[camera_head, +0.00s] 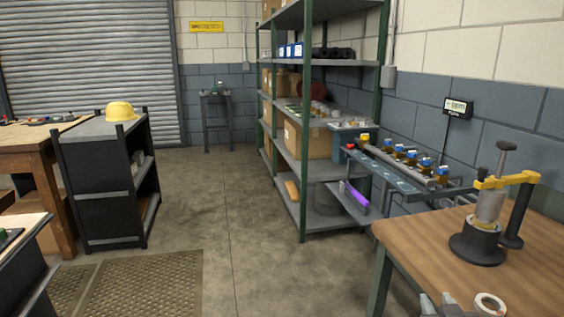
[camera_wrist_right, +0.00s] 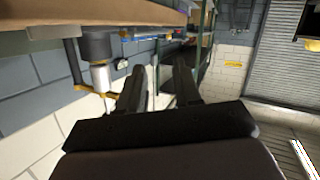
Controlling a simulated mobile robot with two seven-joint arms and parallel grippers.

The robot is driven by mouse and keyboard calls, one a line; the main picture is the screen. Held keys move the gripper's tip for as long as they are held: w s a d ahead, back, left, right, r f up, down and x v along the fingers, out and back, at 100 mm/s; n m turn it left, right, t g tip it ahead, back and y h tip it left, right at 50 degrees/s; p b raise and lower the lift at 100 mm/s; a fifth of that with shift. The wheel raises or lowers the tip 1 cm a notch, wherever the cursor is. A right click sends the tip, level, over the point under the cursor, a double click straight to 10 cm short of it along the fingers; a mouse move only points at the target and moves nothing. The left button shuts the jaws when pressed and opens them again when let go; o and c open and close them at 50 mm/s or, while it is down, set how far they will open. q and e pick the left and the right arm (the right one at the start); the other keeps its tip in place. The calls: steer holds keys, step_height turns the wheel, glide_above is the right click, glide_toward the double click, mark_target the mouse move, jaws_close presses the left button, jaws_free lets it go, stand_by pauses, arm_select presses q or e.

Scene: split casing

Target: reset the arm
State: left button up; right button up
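My right gripper (camera_head: 440,304) shows only as grey fingertips at the bottom edge of the head view, by the near edge of the wooden table (camera_head: 465,255). In the right wrist view its two dark fingers (camera_wrist_right: 158,84) stand apart with nothing between them. On the table stands a grey cylinder (camera_head: 489,207) upright in a dark round base (camera_head: 477,246), with a yellow arm (camera_head: 507,180) around it. This fixture appears upside down in the wrist view (camera_wrist_right: 98,60), apart from the fingers. My left gripper is not in view.
A rail of amber bottles (camera_head: 412,160) stands behind the table. Green-posted shelving (camera_head: 304,120) is beyond. A black cart (camera_head: 105,180) with a yellow helmet (camera_head: 120,111) is at left. The middle floor is clear.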

steer(key=s+a+f+n+g+y, duration=0.1)
steer(key=s+a+f, duration=0.4)
steer(key=s+f, duration=0.5)
steer(key=s+a+f+n+g+y, duration=0.1)
steer(key=s+a+f+g+y, duration=0.2)
steer(key=s+f, duration=0.7)
steer(key=shift+s+a+f+n+g+y, duration=0.2)
steer(key=shift+s+a+n+g+y, duration=0.15)
steer(key=shift+s+a+y, duration=0.65)
steer(key=shift+w+a, duration=0.2)
steer(key=shift+w, duration=0.1)
